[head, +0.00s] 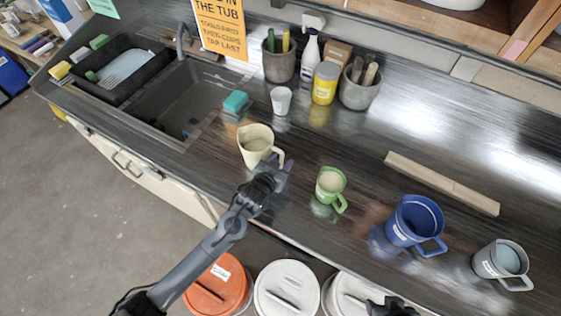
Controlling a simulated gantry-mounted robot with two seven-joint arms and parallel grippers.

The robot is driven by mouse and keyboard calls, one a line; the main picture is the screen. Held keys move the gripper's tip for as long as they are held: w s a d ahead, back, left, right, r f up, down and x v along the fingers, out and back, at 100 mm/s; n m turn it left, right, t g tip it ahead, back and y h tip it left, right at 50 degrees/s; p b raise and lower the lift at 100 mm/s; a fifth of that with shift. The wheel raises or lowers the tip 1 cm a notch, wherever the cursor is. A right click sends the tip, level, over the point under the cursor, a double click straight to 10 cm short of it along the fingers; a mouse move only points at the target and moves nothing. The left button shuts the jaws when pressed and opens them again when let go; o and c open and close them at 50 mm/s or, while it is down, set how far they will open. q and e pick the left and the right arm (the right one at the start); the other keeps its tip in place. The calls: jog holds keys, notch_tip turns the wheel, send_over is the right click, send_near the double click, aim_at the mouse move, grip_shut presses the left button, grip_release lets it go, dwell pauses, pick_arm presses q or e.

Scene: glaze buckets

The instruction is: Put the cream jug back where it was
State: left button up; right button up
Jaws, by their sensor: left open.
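The cream jug (252,140) stands upright on the dark counter, to the right of the sink, with its handle toward the lower right. My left gripper (280,170) is open, close to the near side of the jug, just below its handle. Whether a finger touches the handle cannot be told from this view. A dark part at the bottom edge, right of centre, looks like my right gripper (390,307). It is cut off, and its fingers cannot be made out.
A green jug (329,184), a blue jug (414,220) and a grey jug (499,262) stand to the right. A white cup (281,100) and a teal sponge (236,102) sit behind the cream jug. A wooden strip (440,183) lies farther right. Lidded buckets (286,290) stand below the counter edge.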

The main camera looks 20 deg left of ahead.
pick_arm(q)
jog(key=shift+r, duration=0.1)
jog(key=shift+s, duration=0.15)
jog(key=v, duration=1.2)
jog(key=s+a+f+g+y, duration=0.1)
jog(key=s+a+f+g, duration=0.1)
jog(key=s, duration=0.9)
jog(key=s+a+f+g+y, duration=0.1)
jog(key=s+a+g, duration=0.4)
jog(key=s, duration=0.6)
jog(key=f+g, duration=0.1)
jog(key=g, duration=0.1)
jog(key=shift+f+n+g+p, duration=0.25)
jog(key=shift+n+g+p, duration=0.05)
jog(key=shift+n+p, duration=0.1)
jog(key=shift+w+r, duration=0.1)
